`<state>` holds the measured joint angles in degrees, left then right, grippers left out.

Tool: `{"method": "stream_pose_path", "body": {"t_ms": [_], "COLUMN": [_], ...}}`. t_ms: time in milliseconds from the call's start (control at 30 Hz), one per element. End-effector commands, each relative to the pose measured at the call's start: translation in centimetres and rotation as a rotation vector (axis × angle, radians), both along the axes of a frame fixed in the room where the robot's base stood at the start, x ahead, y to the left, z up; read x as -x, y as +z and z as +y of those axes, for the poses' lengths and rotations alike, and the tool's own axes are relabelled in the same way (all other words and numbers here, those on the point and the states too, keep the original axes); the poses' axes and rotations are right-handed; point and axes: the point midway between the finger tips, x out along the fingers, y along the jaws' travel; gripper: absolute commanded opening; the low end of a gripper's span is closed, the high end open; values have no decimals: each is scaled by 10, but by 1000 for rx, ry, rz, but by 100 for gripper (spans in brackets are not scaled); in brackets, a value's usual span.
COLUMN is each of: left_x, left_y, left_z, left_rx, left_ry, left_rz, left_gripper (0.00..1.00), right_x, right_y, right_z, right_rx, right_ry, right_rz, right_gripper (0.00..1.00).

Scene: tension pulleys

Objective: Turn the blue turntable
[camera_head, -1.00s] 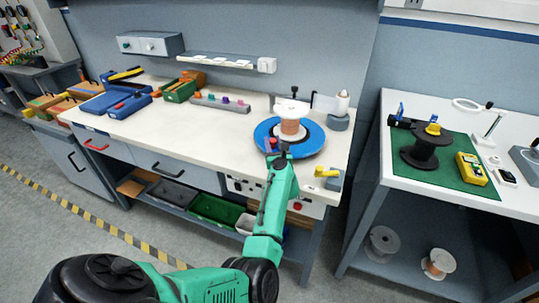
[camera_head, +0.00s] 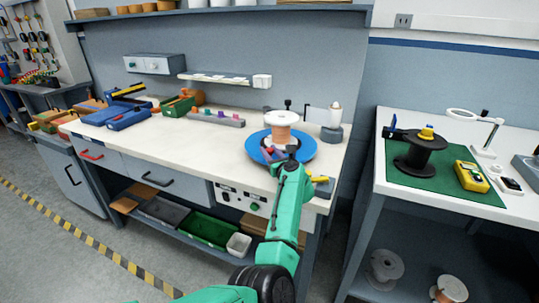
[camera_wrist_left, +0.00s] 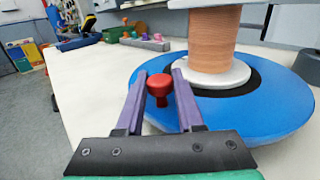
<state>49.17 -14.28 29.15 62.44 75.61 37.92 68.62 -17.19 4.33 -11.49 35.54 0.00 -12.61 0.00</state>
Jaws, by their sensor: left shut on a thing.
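The blue turntable (camera_head: 308,147) sits near the right end of the white workbench. A copper-wound spool (camera_head: 282,133) stands upright on its middle, also seen in the left wrist view (camera_wrist_left: 212,38). A red knob (camera_wrist_left: 159,87) rises at the turntable's near-left rim in the wrist view. My left gripper (camera_head: 272,154) is at the front rim of the turntable in the head view. Its purple fingers (camera_wrist_left: 160,82) are shut on the red knob, one on each side. The knob's lower part shows between them. My right gripper is out of view.
A grey holder with a white cone (camera_head: 333,125) stands right of the turntable. The bench middle (camera_head: 170,135) is clear. A side table (camera_head: 455,130) stands right, past a gap.

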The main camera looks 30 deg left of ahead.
Motion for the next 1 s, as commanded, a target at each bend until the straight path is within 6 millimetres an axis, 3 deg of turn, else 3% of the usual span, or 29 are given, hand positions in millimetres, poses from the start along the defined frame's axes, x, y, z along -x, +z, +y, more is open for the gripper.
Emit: {"method": "stream_pose_path", "body": {"t_ms": [233, 267, 300, 333, 733, 867, 1000], "left_x": [0, 0, 0, 0, 0, 0, 0], "left_y": [1, 1, 1, 1, 8, 30, 65], "left_z": [0, 0, 0, 0, 0, 0, 0], "left_rx": [1, 1, 1, 1, 1, 4, 4], "left_ry": [0, 0, 0, 0, -1, 1, 1], "left_rz": [-2, -2, -2, -2, -3, -6, -7], "left_gripper": [0, 44, 60, 65, 65, 65, 65], "right_x": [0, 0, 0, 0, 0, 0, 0], "right_y": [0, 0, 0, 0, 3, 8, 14], "right_z": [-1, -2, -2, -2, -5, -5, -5], "right_rx": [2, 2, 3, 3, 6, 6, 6], "right_ry": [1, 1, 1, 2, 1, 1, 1], "right_rz": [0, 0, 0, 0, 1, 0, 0], "right_gripper": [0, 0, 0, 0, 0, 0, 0]}}
